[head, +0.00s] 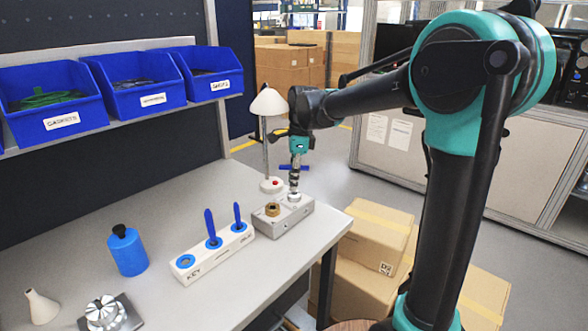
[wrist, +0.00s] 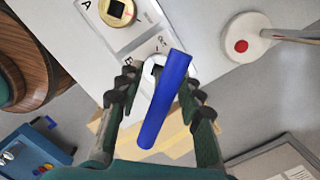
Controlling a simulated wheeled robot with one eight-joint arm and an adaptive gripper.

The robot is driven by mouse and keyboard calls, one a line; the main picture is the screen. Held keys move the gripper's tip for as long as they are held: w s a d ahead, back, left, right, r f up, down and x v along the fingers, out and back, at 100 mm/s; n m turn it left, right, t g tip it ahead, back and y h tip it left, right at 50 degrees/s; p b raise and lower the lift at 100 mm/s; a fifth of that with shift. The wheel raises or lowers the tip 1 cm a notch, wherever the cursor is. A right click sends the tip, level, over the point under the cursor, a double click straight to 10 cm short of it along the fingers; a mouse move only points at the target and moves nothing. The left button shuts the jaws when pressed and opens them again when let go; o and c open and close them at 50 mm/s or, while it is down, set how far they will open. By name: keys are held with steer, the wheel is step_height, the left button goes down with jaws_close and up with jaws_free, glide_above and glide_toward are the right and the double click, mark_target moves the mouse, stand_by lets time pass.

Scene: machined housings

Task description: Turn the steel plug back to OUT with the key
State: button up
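The steel plug (head: 293,197) sits at the right end of the grey metal housing (head: 285,223). In the wrist view the plug's pale ring (wrist: 153,62) shows by the letter B, partly covered by the key. The key's blue handle (wrist: 166,100) lies tilted between my fingers; it also shows as a short blue bar (head: 287,167) in the head view. My gripper (head: 295,180) is above the steel plug. In the wrist view my gripper (wrist: 160,88) looks open, with a gap between the left finger and the handle. The key's lower end is hidden.
A brass plug (head: 272,209) sits beside the steel one, at A. The white key rack (head: 213,255) holds two blue-handled tools and one empty blue-ringed place. A white lamp-like post with a red-dotted base (head: 271,185) stands close behind the housing. A blue bottle (head: 128,252) is farther left.

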steer(key=shift+a+f, duration=0.1)
steer(key=shift+f, duration=1.05)
steer(key=shift+c, duration=0.6)
jaws_close()
steer(key=shift+n, duration=1.4)
